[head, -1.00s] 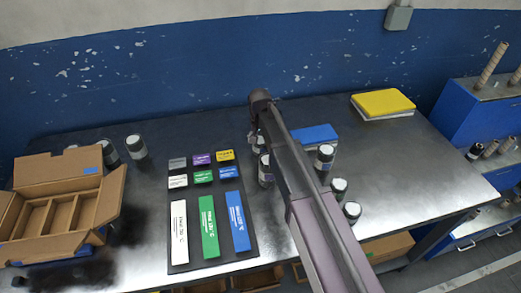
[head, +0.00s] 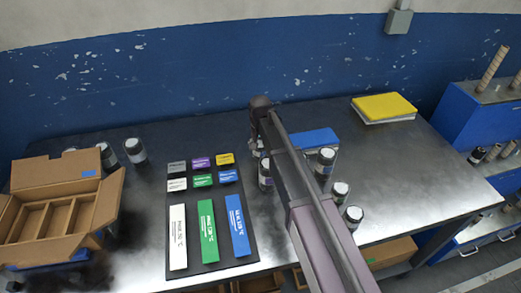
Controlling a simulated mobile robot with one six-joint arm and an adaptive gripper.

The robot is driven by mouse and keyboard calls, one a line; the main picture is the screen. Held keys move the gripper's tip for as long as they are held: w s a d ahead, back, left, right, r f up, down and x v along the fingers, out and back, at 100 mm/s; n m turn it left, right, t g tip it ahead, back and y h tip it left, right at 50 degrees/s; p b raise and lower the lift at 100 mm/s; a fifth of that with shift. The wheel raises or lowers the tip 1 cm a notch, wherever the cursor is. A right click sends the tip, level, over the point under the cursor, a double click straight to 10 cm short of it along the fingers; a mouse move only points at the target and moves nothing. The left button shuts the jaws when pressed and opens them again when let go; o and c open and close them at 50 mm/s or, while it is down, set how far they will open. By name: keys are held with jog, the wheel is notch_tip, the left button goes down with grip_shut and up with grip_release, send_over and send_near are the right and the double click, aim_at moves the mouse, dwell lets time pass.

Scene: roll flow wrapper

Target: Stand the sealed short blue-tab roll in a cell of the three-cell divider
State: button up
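A cardboard box (head: 112,208) with open flaps stands at the left of the bench, and a divider (head: 46,206) with three long cells shows inside it. The cells look empty. I cannot make out the sealed short blue-tab roll for certain. Several dark cylinders with pale tops stand on the bench, one right of the box (head: 135,150) and others right of my arm (head: 325,162); no blue tab is readable on them. My arm crosses the middle of the head view, and my gripper is hidden behind it.
A black mat (head: 213,252) holds several short and long coloured blocks. A blue block (head: 316,138) lies behind my arm. A yellow-topped stack (head: 385,105) is at the back right. Blue cabinets (head: 470,120) stand farther right.

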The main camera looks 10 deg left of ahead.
aim_at(260, 143)
jog(key=c, duration=0.4)
jog(key=shift+r, duration=0.15)
jog(key=shift+c, duration=0.2)
notch_tip(260, 143, up, 10)
jog(key=p, duration=1)
